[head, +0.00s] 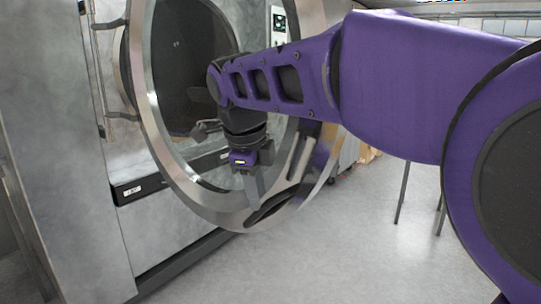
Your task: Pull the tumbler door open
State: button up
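The tumbler door (168,165) is a large round metal ring with a see-through middle, on the front of a grey washing machine. It stands away from the machine's front, ajar, and the dark drum opening (180,60) shows behind it. A dark recess with a metal grip part (298,165) is on the door's lower right rim. My gripper (255,195) points down in front of the door's lower part, just left of that recess. Its fingertips overlap the rim in the picture. I cannot tell whether they touch it or whether they are open.
The machine's grey side panel (55,150) is at the left, with metal brackets (100,70) beside the opening. A control panel (279,22) is behind the door. Thin dark legs (403,192) stand at the right. The grey floor (320,255) in front is clear.

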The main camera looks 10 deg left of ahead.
jog(key=p+v, duration=0.1)
jog(key=v, duration=0.7)
jog(key=shift+s+r, duration=0.1)
